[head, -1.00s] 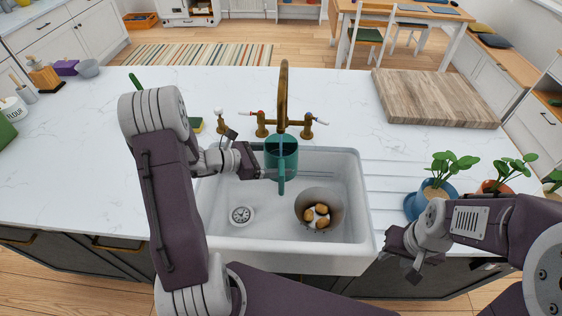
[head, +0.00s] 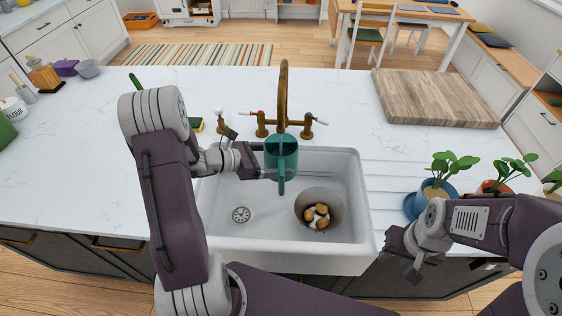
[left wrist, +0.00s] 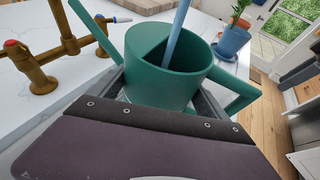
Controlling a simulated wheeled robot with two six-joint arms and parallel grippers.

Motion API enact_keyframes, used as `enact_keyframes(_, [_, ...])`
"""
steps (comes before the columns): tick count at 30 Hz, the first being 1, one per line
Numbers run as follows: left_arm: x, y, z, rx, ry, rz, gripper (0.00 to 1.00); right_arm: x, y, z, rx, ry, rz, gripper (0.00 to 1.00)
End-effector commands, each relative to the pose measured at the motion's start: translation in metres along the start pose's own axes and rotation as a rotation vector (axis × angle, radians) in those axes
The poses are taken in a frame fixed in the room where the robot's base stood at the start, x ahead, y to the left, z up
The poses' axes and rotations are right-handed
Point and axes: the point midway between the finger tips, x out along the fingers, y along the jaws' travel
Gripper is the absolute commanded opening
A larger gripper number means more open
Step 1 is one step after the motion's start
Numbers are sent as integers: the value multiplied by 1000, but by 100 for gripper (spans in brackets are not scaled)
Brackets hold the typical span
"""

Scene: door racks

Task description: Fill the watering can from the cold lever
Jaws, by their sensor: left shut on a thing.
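The green watering can (head: 281,158) is held over the sink under the brass tap spout (head: 283,90). My left gripper (head: 256,161) is shut on the can, which also shows in the left wrist view (left wrist: 150,85). There, a blue stream of water (left wrist: 178,28) runs down into the can's open top; the level inside is hidden. The cold lever (head: 318,120), with a blue tip, is on the right of the tap and also shows in the left wrist view (left wrist: 121,20). My right gripper (head: 400,262) is open and empty, low by the counter's front edge, right of the sink.
The white sink (head: 265,250) holds a bowl (head: 336,203) with brown and white items. The hot lever (head: 246,114) has a red tip. Potted plants (head: 428,198) stand right of the sink. A wooden board (head: 435,97) lies at the back right.

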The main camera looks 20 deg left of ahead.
Motion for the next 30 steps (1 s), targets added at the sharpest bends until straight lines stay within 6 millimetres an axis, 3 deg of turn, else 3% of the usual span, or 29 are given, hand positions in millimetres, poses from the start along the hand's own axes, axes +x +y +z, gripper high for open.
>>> enact_keyframes(13, [-5, -2, -1, -1, -1, 1, 41, 0, 0, 0, 0, 0, 0, 39])
enact_keyframes(25, [-64, -40, -25, -4, -2, 6, 41, -1, 0, 0, 0, 0, 0, 39])
enact_keyframes(30, [-77, -50, -31, 0, -2, 2, 41, -2, 0, 0, 0, 0, 0, 39])
